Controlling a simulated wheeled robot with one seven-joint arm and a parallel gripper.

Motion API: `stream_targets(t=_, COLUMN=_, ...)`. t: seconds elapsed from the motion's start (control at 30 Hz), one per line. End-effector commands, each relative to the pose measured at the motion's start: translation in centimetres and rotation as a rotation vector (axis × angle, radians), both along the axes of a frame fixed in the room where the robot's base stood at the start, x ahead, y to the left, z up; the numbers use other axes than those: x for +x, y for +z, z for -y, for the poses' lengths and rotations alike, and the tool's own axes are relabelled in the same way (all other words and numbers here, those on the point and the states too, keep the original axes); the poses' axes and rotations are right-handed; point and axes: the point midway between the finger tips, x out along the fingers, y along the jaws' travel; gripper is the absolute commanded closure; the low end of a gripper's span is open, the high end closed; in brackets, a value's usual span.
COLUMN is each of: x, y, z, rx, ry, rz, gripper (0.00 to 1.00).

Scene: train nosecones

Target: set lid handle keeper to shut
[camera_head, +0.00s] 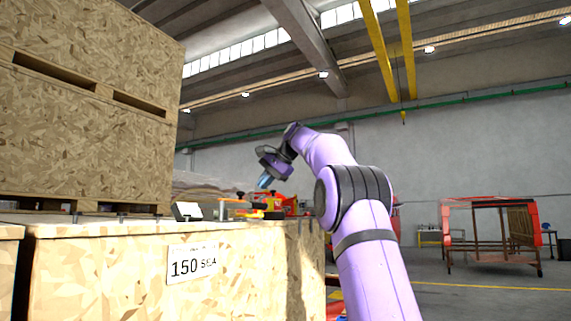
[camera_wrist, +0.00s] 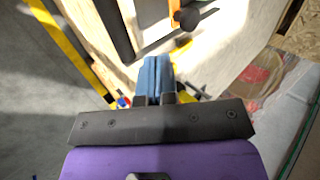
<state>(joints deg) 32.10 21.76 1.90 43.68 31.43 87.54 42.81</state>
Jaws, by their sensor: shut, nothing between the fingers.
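My gripper (camera_head: 264,182) is raised above the right end of the crate top, its blue fingers pointing down. In the wrist view the two blue fingers (camera_wrist: 155,72) lie together, shut and empty. Beyond the fingertips is a dark round knob (camera_wrist: 187,18), with a small orange-yellow part near it. In the head view small fittings stand on the crate: a metal bracket (camera_head: 228,208) and a yellow and red piece (camera_head: 262,212) below my gripper. I cannot tell which part is the lid handle keeper, nor its setting.
The wooden crate (camera_head: 110,275) carries a "150 SEA" label (camera_head: 196,265). A small grey box (camera_head: 186,210) sits on its top edge. Tall stacked crates (camera_head: 85,140) block the left. A red frame (camera_head: 490,230) stands far right, with open floor before it.

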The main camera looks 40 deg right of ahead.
Motion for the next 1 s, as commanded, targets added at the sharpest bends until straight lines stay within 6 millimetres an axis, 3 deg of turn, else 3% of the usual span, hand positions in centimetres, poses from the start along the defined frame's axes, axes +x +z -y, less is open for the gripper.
stream_targets(t=0.5, x=-4.1, y=5.5, z=2.4, rx=-0.001, ry=0.0, rz=0.002, gripper=1.0)
stream_targets(t=1.0, x=-5.2, y=6.7, z=2.9, rx=0.0, ry=0.0, rz=0.0, gripper=1.0)
